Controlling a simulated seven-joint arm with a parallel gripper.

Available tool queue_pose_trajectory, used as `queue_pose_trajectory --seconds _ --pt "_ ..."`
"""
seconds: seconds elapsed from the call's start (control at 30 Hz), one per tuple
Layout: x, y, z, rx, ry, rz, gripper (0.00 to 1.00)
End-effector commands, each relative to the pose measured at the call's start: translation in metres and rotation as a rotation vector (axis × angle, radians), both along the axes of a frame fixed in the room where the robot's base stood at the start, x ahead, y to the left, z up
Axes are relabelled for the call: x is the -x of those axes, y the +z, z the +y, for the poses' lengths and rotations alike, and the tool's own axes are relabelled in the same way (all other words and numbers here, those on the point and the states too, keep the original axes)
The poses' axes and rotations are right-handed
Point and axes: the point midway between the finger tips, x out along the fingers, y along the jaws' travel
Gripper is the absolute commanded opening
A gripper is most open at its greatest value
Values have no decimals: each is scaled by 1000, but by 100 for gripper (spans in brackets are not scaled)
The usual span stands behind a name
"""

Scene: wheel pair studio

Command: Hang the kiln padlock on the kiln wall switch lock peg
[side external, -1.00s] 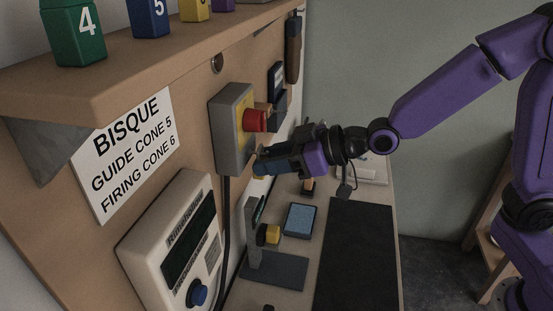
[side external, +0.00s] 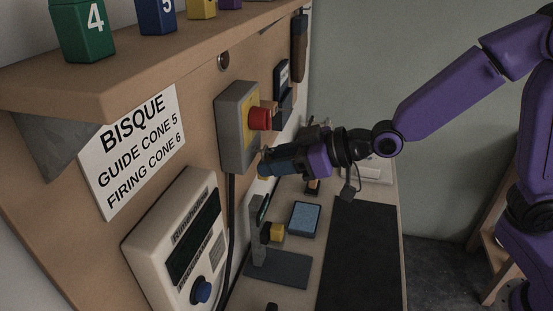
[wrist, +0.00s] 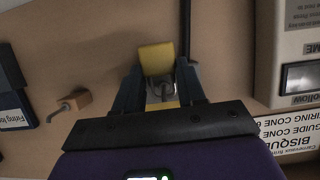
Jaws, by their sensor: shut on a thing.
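The yellow kiln padlock (wrist: 157,57) hangs from my gripper (wrist: 160,90), which is shut on it around its grey shackle. In the side external view only a small yellow part of the padlock (side external: 263,170) shows below the tip of my gripper (side external: 268,162). The grey kiln wall switch (side external: 235,130), with a yellow face and red button (side external: 260,118), is on the wall. My fingertips are close to its lower edge. The lock peg cannot be made out; my gripper covers that area. I cannot tell whether the shackle touches it.
A wooden block with a metal hook (wrist: 72,104) is on the wall beside my gripper. A black cable (wrist: 187,30) runs near my finger. A white controller (side external: 180,245) and BISQUE sign (side external: 133,150) are left. A blue pad (side external: 303,219) and dark mat (side external: 357,255) lie below.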

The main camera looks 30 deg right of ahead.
Motion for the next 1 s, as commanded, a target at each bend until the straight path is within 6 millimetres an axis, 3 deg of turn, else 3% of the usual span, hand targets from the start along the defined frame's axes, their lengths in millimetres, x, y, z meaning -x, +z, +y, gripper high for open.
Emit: queue_pose_trajectory --seconds 0.2,0.23,0.3,0.77,1.0 --pt "1 -1 1 2 1 1 8" --pt "1 -1 1 2 1 1 49" --pt "1 -1 1 2 1 1 69" --pt "2 0 -1 0 1 1 69" --pt "16 10 -15 0 1 -1 69"
